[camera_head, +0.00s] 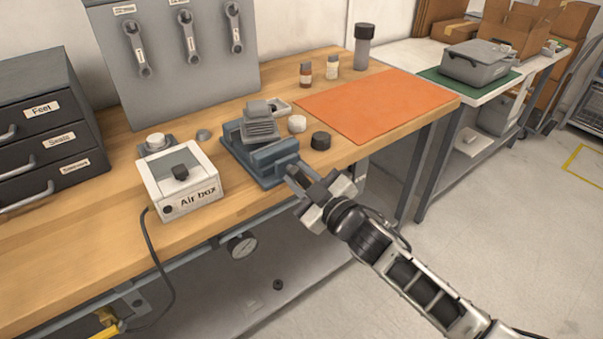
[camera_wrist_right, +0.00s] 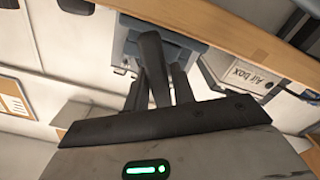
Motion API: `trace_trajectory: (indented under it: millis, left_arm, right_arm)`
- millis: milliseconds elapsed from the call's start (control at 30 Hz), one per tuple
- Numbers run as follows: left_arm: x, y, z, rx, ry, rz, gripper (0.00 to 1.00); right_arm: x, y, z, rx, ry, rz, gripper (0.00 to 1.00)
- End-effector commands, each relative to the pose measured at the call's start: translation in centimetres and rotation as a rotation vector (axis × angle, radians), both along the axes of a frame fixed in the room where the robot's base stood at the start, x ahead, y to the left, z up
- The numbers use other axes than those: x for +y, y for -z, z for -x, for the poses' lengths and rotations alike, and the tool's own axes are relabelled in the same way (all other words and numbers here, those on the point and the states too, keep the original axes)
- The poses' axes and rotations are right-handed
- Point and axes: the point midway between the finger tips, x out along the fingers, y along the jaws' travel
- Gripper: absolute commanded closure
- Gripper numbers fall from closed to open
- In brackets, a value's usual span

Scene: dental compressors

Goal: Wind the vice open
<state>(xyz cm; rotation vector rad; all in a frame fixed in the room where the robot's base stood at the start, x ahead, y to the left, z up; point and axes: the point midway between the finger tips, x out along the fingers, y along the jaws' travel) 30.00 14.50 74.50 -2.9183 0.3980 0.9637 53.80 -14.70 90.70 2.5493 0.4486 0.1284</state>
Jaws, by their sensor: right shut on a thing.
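The blue-grey vice (camera_head: 270,164) is on the front part of the wooden bench. A grey finned part (camera_head: 260,122) sits at its top, between or on the jaws; I cannot tell how tightly it is held. My right gripper (camera_head: 304,183) is at the vice's front end, by the bench edge. It is shut on the vice handle, a dark bar (camera_wrist_right: 152,52) that shows between the fingers in the right wrist view. The vice body (camera_wrist_right: 128,42) is behind it there. The fingers hide part of the handle. My left gripper is not in view.
The Air box (camera_head: 182,185) stands left of the vice, with a cable hanging down. An orange mat (camera_head: 375,105) is clear. A gauge (camera_head: 242,245) is under the bench edge.

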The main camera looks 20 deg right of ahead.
Motion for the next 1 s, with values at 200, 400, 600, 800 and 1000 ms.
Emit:
trace_trajectory:
  millis: [200, 400, 600, 800, 1000]
  left_arm:
    - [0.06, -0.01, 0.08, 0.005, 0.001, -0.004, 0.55]
    - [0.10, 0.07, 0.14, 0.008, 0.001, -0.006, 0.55]
    - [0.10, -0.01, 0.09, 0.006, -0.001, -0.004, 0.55]
    - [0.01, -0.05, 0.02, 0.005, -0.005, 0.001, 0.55]
    - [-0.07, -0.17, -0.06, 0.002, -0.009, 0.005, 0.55]
  right_arm:
    - [0.13, 0.03, 0.05, -0.071, 0.000, 0.196, 0.98]
    - [0.21, 0.17, 0.08, -0.136, 0.000, 0.374, 0.98]
    - [0.26, 0.34, 0.08, -0.200, 0.000, 0.552, 0.98]
    - [0.30, 0.48, 0.10, -0.259, 0.000, 0.713, 0.98]
    - [0.34, 0.58, 0.10, -0.305, 0.000, 0.840, 0.98]
